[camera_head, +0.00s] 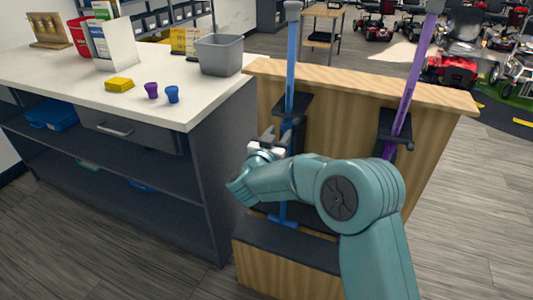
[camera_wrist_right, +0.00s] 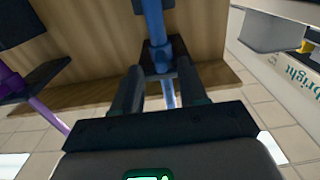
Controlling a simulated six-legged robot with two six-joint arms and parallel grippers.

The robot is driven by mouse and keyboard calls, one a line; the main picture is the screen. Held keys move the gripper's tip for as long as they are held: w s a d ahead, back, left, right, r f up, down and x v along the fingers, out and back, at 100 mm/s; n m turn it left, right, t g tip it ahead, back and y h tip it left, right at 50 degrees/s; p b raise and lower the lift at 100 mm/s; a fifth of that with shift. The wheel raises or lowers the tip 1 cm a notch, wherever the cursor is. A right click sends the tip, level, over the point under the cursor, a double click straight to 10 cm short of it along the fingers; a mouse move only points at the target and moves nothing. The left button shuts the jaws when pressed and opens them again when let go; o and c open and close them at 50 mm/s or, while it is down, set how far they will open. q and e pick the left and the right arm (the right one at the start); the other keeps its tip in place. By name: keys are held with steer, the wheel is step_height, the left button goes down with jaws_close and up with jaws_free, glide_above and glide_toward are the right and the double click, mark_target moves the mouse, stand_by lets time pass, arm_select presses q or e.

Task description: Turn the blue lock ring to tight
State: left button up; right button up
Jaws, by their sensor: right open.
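A blue pole (camera_head: 291,60) stands nearly upright in the wooden stand (camera_head: 350,88), with a dark holder around it. In the right wrist view the blue pole (camera_wrist_right: 152,15) runs down between my fingers. A wider blue collar on it, which looks like the lock ring (camera_wrist_right: 160,57), sits at the dark holder, just beyond the fingertips. My right gripper (camera_head: 275,139) is at the blue pole, below the dark holder. In the wrist view my right gripper (camera_wrist_right: 160,78) is open, one finger on each side of the pole. The ring's markings cannot be read. My left gripper is out of view.
A purple pole (camera_head: 416,65) leans in the same stand at right. The white counter (camera_head: 55,78) at left holds a grey bin (camera_head: 219,54), a yellow block (camera_head: 119,85), a purple cup (camera_head: 152,91) and a blue cup (camera_head: 172,94). Scooters (camera_head: 450,70) stand behind.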

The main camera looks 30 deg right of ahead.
steer(key=v, duration=1.3)
steer(key=shift+d, duration=0.15)
